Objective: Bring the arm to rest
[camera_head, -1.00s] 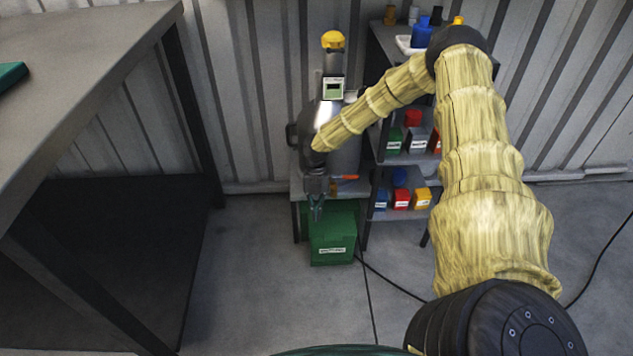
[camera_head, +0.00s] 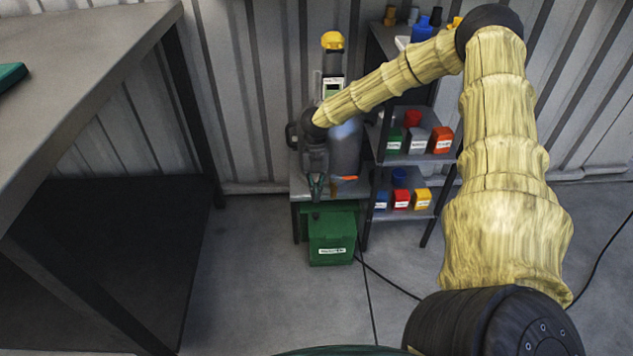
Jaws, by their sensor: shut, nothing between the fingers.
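My arm, in a yellowish cover, rises from the lower right, bends at a dark elbow near the top right and reaches down to the left. My gripper (camera_head: 316,192) hangs at the end of it, pointing down, small in this view. Its fingers are shut with nothing held. It hangs in front of a small grey stand and above a green box (camera_head: 332,240) on the floor. I cannot tell how far it is from the stand.
A grey workbench (camera_head: 70,90) fills the left side. A shelf rack (camera_head: 402,213) with several small coloured bins stands behind my arm. A grey dispenser with a yellow cap (camera_head: 332,40) stands by the corrugated wall. A cable (camera_head: 390,283) lies on the floor. Floor between bench and box is clear.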

